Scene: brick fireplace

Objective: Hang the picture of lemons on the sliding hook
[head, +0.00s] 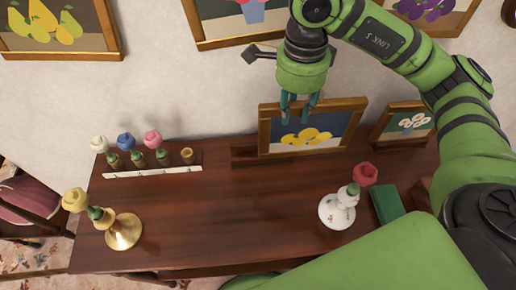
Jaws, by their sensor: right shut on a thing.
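The picture of lemons (308,137), yellow fruit on a dark blue and pale ground in a wooden frame, is upright at the back of the dark wooden table. My right gripper (299,115) comes down from above with its teal fingers at the frame's top edge and is shut on the picture. I cannot tell whether the frame's lower edge rests on the wooden holder (246,152) or hangs just clear of it. I cannot make out the sliding hook. My left gripper is out of view.
A smaller flower picture (407,122) stands to the right. Framed pictures hang on the wall; the table's middle is clear.

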